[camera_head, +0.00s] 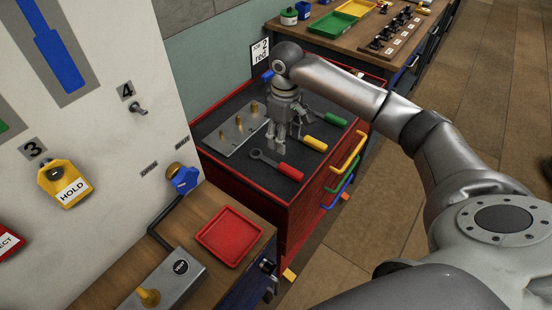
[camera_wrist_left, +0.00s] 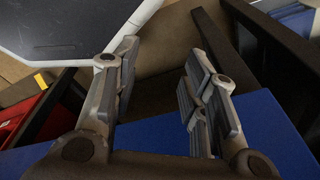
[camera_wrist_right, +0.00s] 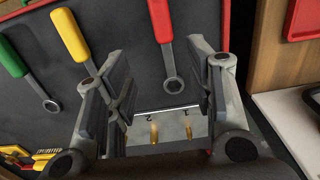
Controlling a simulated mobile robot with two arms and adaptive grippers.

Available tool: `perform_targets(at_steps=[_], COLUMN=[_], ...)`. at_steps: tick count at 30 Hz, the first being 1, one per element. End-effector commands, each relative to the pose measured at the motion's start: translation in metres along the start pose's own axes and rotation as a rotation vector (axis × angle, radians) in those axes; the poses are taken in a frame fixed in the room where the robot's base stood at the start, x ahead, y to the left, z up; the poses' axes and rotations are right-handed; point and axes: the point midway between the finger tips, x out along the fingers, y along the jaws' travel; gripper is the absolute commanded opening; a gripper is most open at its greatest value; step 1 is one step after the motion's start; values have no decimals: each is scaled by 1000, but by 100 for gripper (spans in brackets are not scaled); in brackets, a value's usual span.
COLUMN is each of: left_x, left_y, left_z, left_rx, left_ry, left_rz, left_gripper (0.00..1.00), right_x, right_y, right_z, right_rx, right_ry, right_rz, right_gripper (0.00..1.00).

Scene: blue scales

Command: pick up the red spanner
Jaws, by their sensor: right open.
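The red spanner (camera_head: 289,171) lies on the dark top of the red tool cabinet, with its grey ring end toward the wall panel. In the right wrist view the red spanner (camera_wrist_right: 172,72) shows between my open fingers, below them. My right gripper (camera_head: 288,138) points down over the cabinet, just behind the red spanner in the head view, empty. It also shows in the right wrist view (camera_wrist_right: 157,54). My left gripper (camera_wrist_left: 163,52) is open and empty over a blue surface, outside the head view.
A yellow spanner (camera_head: 314,143) and a green spanner (camera_head: 332,119) lie beside the red one. A metal plate with brass pegs (camera_head: 222,146) lies on the cabinet's left part. A red tray (camera_head: 229,237) sits on the wooden bench in front. A sign reads "JOB 2 red" (camera_head: 260,56).

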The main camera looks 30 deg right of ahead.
Motion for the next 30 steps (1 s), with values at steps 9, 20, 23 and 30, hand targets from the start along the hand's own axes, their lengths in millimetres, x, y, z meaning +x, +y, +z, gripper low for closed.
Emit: perform_targets(at_steps=[9,20,23,30], left_x=[-10,-24,-24,-24], left_y=[7,5,4,4], left_z=[41,30,16,17], left_rx=[0,0,0,-1], left_ry=[-61,-47,-25,-26], left_rz=[9,7,5,6], left_gripper=[40,40,40,40], right_x=[46,86,97,103], right_y=[-1,-4,-4,-4], right_z=[1,4,3,3], right_rx=[0,-1,-1,-1], right_ry=[-4,-5,-3,-2], right_rz=[-1,-1,0,1], right_gripper=[49,49,49,49])
